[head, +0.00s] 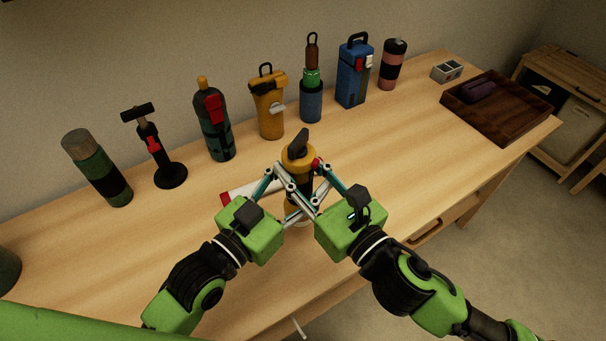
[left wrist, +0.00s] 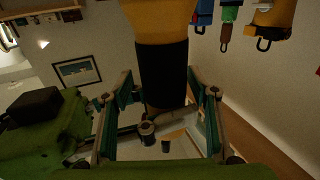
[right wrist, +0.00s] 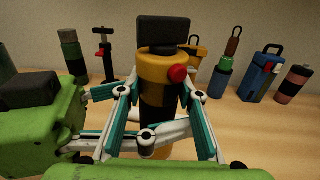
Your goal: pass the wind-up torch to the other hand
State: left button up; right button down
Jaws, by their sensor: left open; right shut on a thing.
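The wind-up torch (head: 298,157) is upright, yellow with a black middle band, a black crank on top and a red button. It is held above the table at the centre of the head view, and fills the middle of the right wrist view (right wrist: 162,68). My right gripper (head: 312,184) is shut on its black band. My left gripper (head: 285,182) is open, with its fingers on either side of the torch in the left wrist view (left wrist: 160,100); contact cannot be told. The torch's lower part is mostly hidden by the fingers.
Several bottles and tools stand along the wall, including a green bottle (head: 98,170), a black stand (head: 168,174), a yellow container (head: 268,108) and a blue case (head: 352,78). A brown tray (head: 510,115) is at the right. A red-ended white thing (head: 240,193) lies behind my left gripper.

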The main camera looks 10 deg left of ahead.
pick_arm(q)
jog(key=c, duration=1.4)
jog(key=shift+r, duration=0.1)
jog(key=shift+c, duration=0.2)
pick_arm(e)
jog(key=c, duration=1.4)
grip_release()
